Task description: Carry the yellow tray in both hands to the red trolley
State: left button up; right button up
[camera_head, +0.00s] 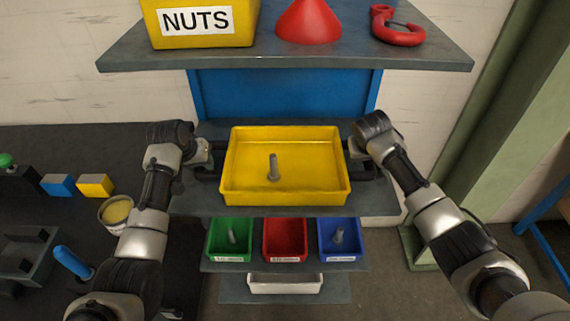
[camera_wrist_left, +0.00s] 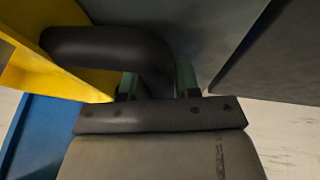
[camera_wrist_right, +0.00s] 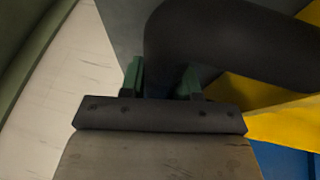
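The yellow tray (camera_head: 285,193) rests on the middle grey shelf (camera_head: 290,210), with a grey bolt (camera_head: 273,168) standing in it. It has a black handle on each side. My left gripper (camera_head: 205,163) is at the left handle; in the left wrist view, its green fingers (camera_wrist_left: 158,82) lie on both sides of the handle (camera_wrist_left: 110,48), closed on it. My right gripper (camera_head: 360,160) is at the right handle; in the right wrist view, its green fingers (camera_wrist_right: 161,80) likewise close on the handle (camera_wrist_right: 230,40). The red trolley is not in view.
A shelf above holds a yellow NUTS bin (camera_head: 203,22), a red funnel (camera_head: 308,22) and a red hook (camera_head: 397,27). Green (camera_head: 229,239), red (camera_head: 285,240) and blue (camera_head: 339,239) bins sit below. A dark bench (camera_head: 60,145) is left, a green post (camera_head: 490,120) right.

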pick_arm(q)
grip_shut()
pick_arm(e)
grip_shut()
